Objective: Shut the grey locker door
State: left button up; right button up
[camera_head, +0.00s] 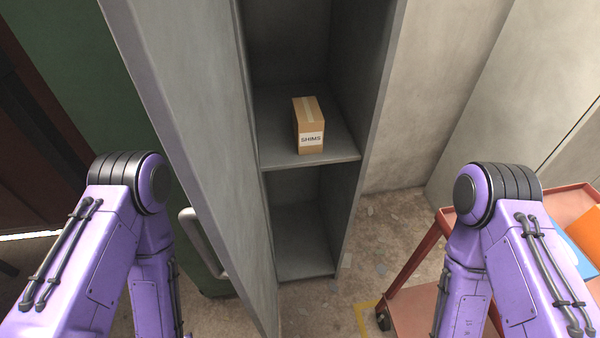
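The grey locker (370,120) stands in front of me with its inside exposed. Its grey door (205,110) is swung wide open on the left side and reaches toward me. A pale bar handle (203,245) sits on the door's outer face, low on the left. My two purple arms come in at the left and right and point downward. The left arm's elbow is left of the door, close to the handle in the picture. Both grippers are below the frame's edge.
A cardboard box marked SHIMS (309,126) rests on the locker's shelf (320,157). A red cart (425,255) with orange and blue items stands at the right, partly behind my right arm. Littered floor (380,225) shows between locker and cart.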

aim_at(181, 59)
jog(key=z, duration=0.2)
jog(key=k, duration=1.7)
jog(key=z, duration=0.9)
jog(key=k, duration=0.2)
jog(key=z, duration=1.35)
jog(key=k, duration=0.35)
jog(key=u, duration=2.35)
jog(key=i, duration=1.65)
